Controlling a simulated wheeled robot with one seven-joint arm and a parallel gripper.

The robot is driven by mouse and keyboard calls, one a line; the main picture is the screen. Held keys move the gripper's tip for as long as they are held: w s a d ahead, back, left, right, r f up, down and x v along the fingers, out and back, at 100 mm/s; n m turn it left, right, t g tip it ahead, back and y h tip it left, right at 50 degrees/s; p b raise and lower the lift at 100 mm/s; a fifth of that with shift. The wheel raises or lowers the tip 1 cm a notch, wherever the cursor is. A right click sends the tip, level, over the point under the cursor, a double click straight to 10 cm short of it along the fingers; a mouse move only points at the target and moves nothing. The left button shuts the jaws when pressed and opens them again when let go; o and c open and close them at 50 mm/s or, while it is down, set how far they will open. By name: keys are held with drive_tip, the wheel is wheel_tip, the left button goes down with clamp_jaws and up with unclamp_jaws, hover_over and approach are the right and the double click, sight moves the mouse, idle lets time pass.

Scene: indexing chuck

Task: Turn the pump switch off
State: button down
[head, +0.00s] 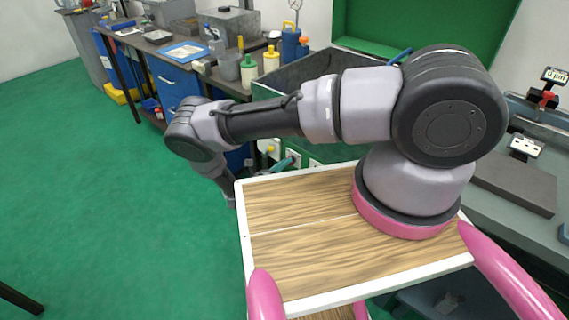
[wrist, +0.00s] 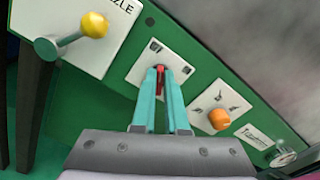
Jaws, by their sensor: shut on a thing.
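A small red switch lever (wrist: 160,70) stands on a white plate (wrist: 146,64) on a green panel in the wrist view. I take it as the pump switch, but no readable label shows on its plate. My gripper (wrist: 160,80) has its two teal fingers closed around the red lever, which shows only in part between the tips. Which way the lever is set is hard to tell. In the head view a bit of teal finger (head: 284,163) shows at the panel, and the wooden top hides the rest of the hand.
Left of the switch is a yellow-knobbed lever (wrist: 95,24) on a plate ending in "ZZLE". Right of it are an orange knob (wrist: 219,119) and a small round fitting (wrist: 282,156). A workbench (head: 150,45) with bottles stands behind. Green floor (head: 90,200) is open at left.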

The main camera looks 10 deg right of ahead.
drive_tip(key=c, duration=0.9)
unclamp_jaws()
drive_tip(key=shift+c, duration=0.2)
drive_tip(key=v, duration=1.1)
drive_tip(key=shift+w+r, duration=0.1)
